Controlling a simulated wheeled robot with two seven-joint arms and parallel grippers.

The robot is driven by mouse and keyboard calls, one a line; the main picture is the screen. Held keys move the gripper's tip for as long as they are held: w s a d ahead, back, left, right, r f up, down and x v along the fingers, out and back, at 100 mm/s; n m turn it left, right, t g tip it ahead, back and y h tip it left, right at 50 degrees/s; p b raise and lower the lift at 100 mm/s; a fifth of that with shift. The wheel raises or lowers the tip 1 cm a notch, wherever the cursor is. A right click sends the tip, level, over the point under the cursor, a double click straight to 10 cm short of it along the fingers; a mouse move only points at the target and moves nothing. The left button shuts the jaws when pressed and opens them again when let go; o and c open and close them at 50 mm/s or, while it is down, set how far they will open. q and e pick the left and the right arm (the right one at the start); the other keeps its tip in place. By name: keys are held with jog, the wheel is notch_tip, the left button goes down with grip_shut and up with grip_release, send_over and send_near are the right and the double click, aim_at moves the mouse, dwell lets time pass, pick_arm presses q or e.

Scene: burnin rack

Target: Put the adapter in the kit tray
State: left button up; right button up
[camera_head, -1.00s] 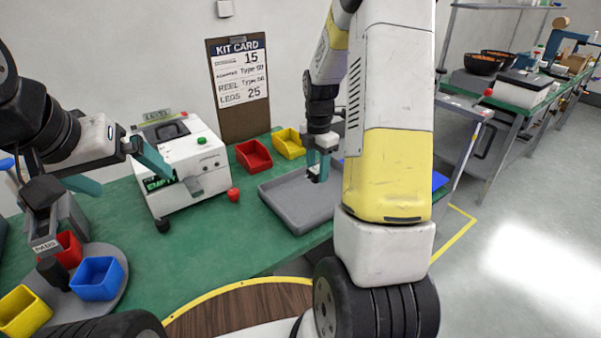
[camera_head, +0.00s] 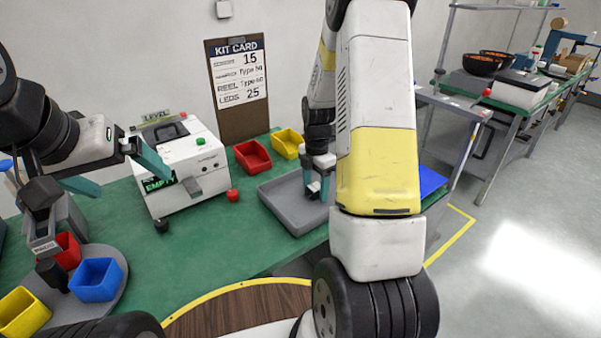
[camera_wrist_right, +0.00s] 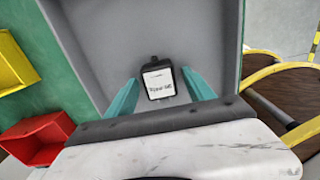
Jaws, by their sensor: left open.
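The adapter (camera_wrist_right: 158,80) is a small black block with a white printed label. In the right wrist view it lies over the grey floor of the kit tray (camera_wrist_right: 95,30), between my right fingertips. My right gripper (camera_wrist_right: 160,78) is open, with a narrow gap showing on both sides of the adapter. In the head view the kit tray (camera_head: 291,218) sits on the green bench, and my right gripper (camera_head: 318,190) reaches down into its right part; my arm hides the tray's right end. My left gripper (camera_head: 118,170) is open and empty, in front of the white machine.
The white machine (camera_head: 190,160) stands left of the tray. A red bin (camera_head: 253,156) and a yellow bin (camera_head: 289,143) sit behind the tray. A round red thing (camera_head: 232,195) is left of it. Coloured bins, including a blue one (camera_head: 97,279), stand at the left.

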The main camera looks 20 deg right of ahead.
aim_at(315, 187)
notch_tip(315, 187, up, 12)
jog(key=s+a+r+m+t+y, duration=0.1)
jog(key=s+a+r+m+t, duration=0.15)
jog(key=s+r+m, duration=0.3)
jog(key=s+a+r+m+t, duration=0.1)
jog(key=s+a+r+m, duration=0.3)
jog(key=r+m, duration=0.15)
jog(key=s+a+r+m+t, duration=0.1)
jog(key=s+a+r+m, duration=0.1)
jog(key=s+m, duration=0.3)
jog(key=s+a+r+m+t+y, duration=0.1)
jog(key=s+a+r+m, duration=0.1)
jog(key=s+m, duration=0.3)
jog(key=shift+s+a+r+t, duration=0.15)
jog(key=shift+s+a+t, duration=0.2)
jog(key=shift+s, duration=0.55)
jog(key=shift+c, duration=0.4)
